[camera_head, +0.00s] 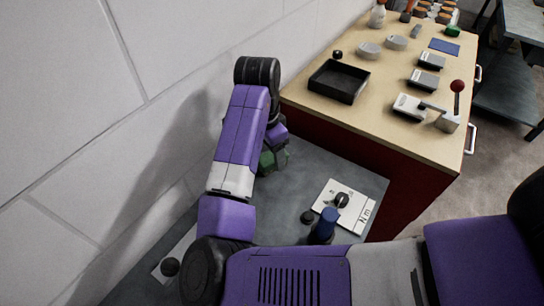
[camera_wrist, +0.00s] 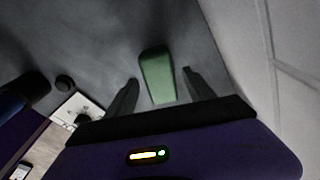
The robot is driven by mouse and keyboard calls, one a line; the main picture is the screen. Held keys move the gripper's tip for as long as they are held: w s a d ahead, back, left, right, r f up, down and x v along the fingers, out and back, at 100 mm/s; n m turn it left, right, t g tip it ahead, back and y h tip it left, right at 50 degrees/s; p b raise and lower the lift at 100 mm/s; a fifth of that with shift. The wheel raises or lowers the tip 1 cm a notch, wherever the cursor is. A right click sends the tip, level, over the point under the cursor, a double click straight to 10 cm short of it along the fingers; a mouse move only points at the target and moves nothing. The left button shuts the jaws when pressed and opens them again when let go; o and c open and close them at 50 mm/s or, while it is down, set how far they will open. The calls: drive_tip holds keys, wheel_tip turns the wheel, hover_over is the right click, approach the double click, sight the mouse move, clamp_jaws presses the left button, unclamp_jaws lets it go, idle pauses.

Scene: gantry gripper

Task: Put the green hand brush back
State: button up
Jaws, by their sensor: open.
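The green hand brush (camera_wrist: 157,78) lies on the grey surface against the wall. In the wrist view it is between and just beyond the fingertips of my gripper (camera_wrist: 161,75), which is open with one dark finger on each side. No contact is visible. In the head view only a part of the green brush (camera_head: 267,160) shows beneath my purple arm and gripper (camera_head: 277,152), and the rest is hidden. I cannot tell the exact height of the fingers over it.
A wooden-topped bench (camera_head: 385,112) stands at the right with a black tray (camera_head: 339,81), grey blocks and a red-knobbed lever (camera_head: 457,92). On the grey surface (camera_head: 330,168) are a white dial plate (camera_head: 345,205) and a blue cylinder (camera_head: 326,223). The wall (camera_head: 190,60) is close at left.

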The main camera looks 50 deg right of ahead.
sight(268, 158)
wheel_tip(268, 158, up, 10)
drive_tip(key=a, duration=0.1)
drive_tip(key=shift+w, duration=0.2)
idle(0.6)
